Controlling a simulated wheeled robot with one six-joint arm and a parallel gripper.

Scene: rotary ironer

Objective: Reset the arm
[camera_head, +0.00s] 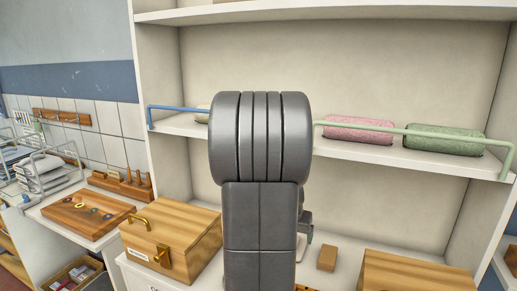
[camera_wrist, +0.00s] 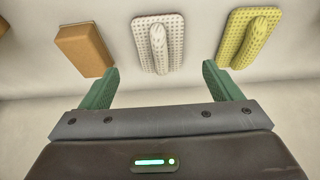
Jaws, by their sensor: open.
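My arm (camera_head: 260,200) rises in the middle of the head view and hides part of the shelf unit behind it. My gripper (camera_wrist: 158,80) shows in the wrist view with its two green fingers wide apart, open and empty. Past the fingertips lie a brown block (camera_wrist: 84,50), a white dotted piece with a raised grip (camera_wrist: 172,58) and a yellow-green dotted piece with a raised grip (camera_wrist: 236,48). None of them is between the fingers. In the head view my gripper is mostly hidden behind my arm.
A shelf (camera_head: 350,146) holds a pink roll (camera_head: 358,129) and a green roll (camera_head: 443,140) behind a pale green rail (camera_head: 400,128). A wooden box (camera_head: 172,238) with brass fittings stands left of my arm, a small brown block (camera_head: 327,258) right of it. A wooden board (camera_head: 88,214) lies further left.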

